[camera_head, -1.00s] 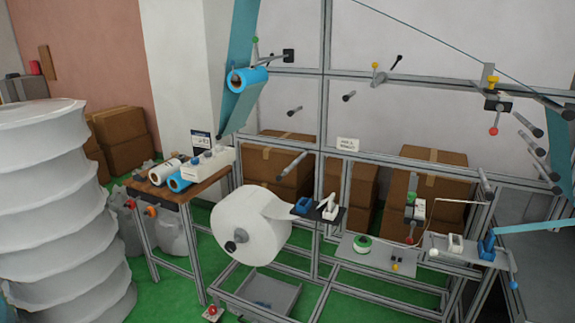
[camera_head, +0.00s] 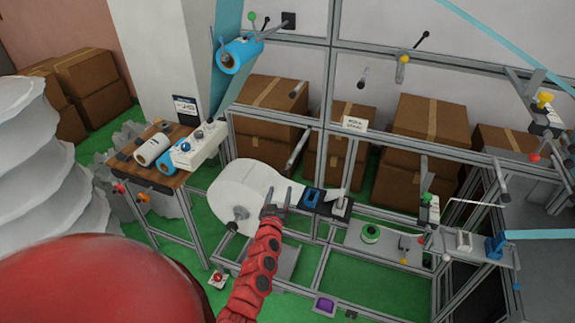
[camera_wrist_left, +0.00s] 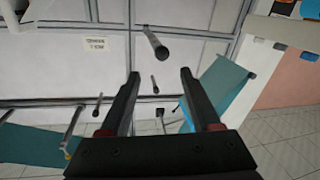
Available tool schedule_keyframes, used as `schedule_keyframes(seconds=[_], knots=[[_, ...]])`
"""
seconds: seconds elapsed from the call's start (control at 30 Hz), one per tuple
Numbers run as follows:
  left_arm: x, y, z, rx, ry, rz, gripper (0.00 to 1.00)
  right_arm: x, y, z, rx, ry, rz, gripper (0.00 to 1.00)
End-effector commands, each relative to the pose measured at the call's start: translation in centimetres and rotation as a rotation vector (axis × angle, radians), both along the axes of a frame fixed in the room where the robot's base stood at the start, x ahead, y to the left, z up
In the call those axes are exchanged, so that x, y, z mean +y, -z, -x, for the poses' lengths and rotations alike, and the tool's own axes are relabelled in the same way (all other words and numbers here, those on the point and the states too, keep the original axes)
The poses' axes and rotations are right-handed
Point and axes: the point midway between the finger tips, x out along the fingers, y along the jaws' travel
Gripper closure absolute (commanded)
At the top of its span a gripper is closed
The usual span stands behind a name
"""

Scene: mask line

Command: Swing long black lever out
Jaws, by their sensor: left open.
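My left gripper (camera_head: 280,194) is open and empty in the head view, in front of the white roll's right side. In the left wrist view its two fingers (camera_wrist_left: 160,73) stand apart. A long dark bar (camera_head: 298,149) juts from the frame above and right of the gripper. A dark bar (camera_wrist_left: 156,44) also juts out beyond the fingertips in the wrist view, apart from them. Thin black-tipped levers show higher up, one on the upper rail (camera_head: 422,40) and one by the blue roll (camera_head: 264,27). I cannot tell which is the named lever.
A white roll (camera_head: 238,190) hangs at the machine's left. A wooden table (camera_head: 124,167) with rolls and a white control box (camera_head: 200,146) stands left of it. Cardboard boxes (camera_head: 268,100) stand behind the grey frame. Small shelves with parts lie to the right.

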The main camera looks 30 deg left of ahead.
Motion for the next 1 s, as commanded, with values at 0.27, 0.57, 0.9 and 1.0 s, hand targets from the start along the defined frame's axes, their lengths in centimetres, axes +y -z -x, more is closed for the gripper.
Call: schedule_keyframes(seconds=[0.27,0.57,0.9,1.0], knots=[[2.5,0.8,-5.6,-0.005,-0.002,-0.001,0.36,0.0,4.3,0.0,0.000,0.000,0.000,0.50],[4.8,0.6,-10.1,-0.006,-0.005,0.002,0.36,0.0,9.2,0.0,0.000,0.000,0.000,0.50],[5.7,0.2,-12.1,0.000,-0.003,0.002,0.36,0.0,11.1,0.0,0.000,0.000,0.000,0.50],[5.7,0.1,-12.2,0.000,-0.003,0.001,0.36,0.0,11.0,0.0,0.000,0.000,0.000,0.50]])
